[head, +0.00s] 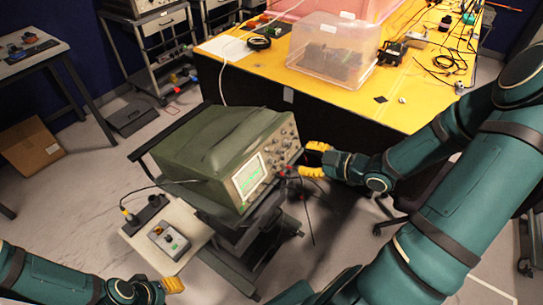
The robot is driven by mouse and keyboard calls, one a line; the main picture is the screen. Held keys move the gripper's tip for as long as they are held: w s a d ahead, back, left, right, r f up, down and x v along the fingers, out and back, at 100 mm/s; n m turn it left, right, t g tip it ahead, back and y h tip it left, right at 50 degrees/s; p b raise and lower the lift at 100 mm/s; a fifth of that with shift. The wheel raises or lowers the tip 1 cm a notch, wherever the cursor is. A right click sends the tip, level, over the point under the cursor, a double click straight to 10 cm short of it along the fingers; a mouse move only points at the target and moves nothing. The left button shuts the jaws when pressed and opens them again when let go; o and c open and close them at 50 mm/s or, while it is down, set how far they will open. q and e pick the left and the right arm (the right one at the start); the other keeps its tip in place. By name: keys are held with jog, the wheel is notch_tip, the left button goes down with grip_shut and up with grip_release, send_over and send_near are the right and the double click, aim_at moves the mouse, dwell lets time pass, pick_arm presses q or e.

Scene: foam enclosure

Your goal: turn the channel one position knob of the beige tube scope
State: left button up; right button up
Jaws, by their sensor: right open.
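A tube scope (215,145) with an olive-green case, rather than beige, stands on a cart in the middle of the head view. Its lit green screen (249,176) and a panel of knobs (280,148) face right and toward me. The knobs are too small to tell which one is the channel one position knob. My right gripper (303,160) is open, its yellow fingers close to the right edge of the knob panel. I cannot tell whether they touch a knob. My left gripper (173,285) is low at the left, away from the scope.
A small grey box with knobs (168,240) sits on the cart's lower left shelf (190,219). Cables hang below the scope's front. A yellow-topped table (250,82) with a clear plastic bin (333,50) stands behind. A cardboard box (31,146) lies on the floor at left.

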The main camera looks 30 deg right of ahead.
aim_at(268, 150)
jog(key=shift+n, duration=0.3)
jog(key=b+x, duration=0.4)
jog(key=x, duration=0.9)
jog(key=shift+w+d+r+b, duration=0.1)
jog(key=shift+w+b, duration=0.2)
jog(key=shift+b, duration=0.1)
grip_shut()
